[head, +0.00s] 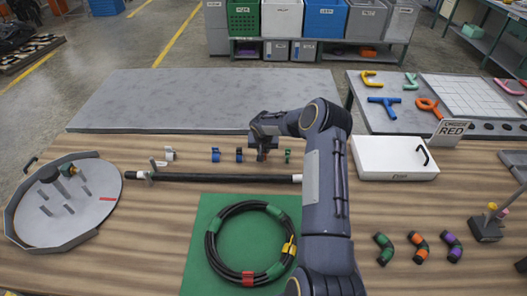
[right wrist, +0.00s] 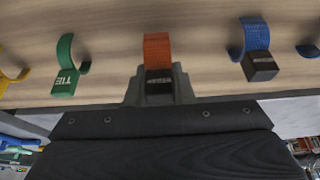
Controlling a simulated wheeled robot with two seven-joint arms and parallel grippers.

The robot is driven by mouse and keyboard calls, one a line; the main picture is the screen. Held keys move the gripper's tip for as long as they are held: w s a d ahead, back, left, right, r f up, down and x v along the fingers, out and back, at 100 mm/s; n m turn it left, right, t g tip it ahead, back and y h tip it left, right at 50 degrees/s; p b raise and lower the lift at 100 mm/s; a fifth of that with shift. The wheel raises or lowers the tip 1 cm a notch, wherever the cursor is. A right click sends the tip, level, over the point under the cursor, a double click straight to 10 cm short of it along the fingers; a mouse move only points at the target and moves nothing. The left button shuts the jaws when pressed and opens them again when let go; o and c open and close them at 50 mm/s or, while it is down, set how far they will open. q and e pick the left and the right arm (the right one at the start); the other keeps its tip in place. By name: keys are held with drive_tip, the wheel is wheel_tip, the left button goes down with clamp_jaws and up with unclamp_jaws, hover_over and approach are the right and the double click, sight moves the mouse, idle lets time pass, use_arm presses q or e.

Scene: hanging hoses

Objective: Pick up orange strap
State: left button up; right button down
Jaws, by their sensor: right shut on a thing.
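The orange strap (right wrist: 157,50) is a short curled band with a black tag. It stands out from between the fingers of my right gripper (right wrist: 158,88) in the right wrist view. That gripper is shut on it. In the head view my right gripper (head: 262,154) is at the row of straps behind the black hose, and it hides the orange strap there. A green strap (right wrist: 66,65) is left of the orange one in the right wrist view and a blue strap (right wrist: 257,48) is right of it. My left gripper is not in view.
A black hose (head: 230,178) lies across the table. A coiled hose (head: 213,245) lies on a green mat (head: 203,218). A round grey tray (head: 103,210) with pegs is at left. A white case (head: 385,158) is right of my arm.

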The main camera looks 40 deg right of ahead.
drive_tip(key=s+a+r+b, duration=0.3)
drive_tip(key=s+a+r, duration=0.5)
drive_tip(key=s+r, duration=0.3)
drive_tip(key=shift+s+r+b, duration=0.3)
drive_tip(key=shift+b, duration=0.05)
drive_tip(key=shift+d, duration=0.1)
drive_tip(key=c, duration=1.8)
unclamp_jaws()
clamp_jaws()
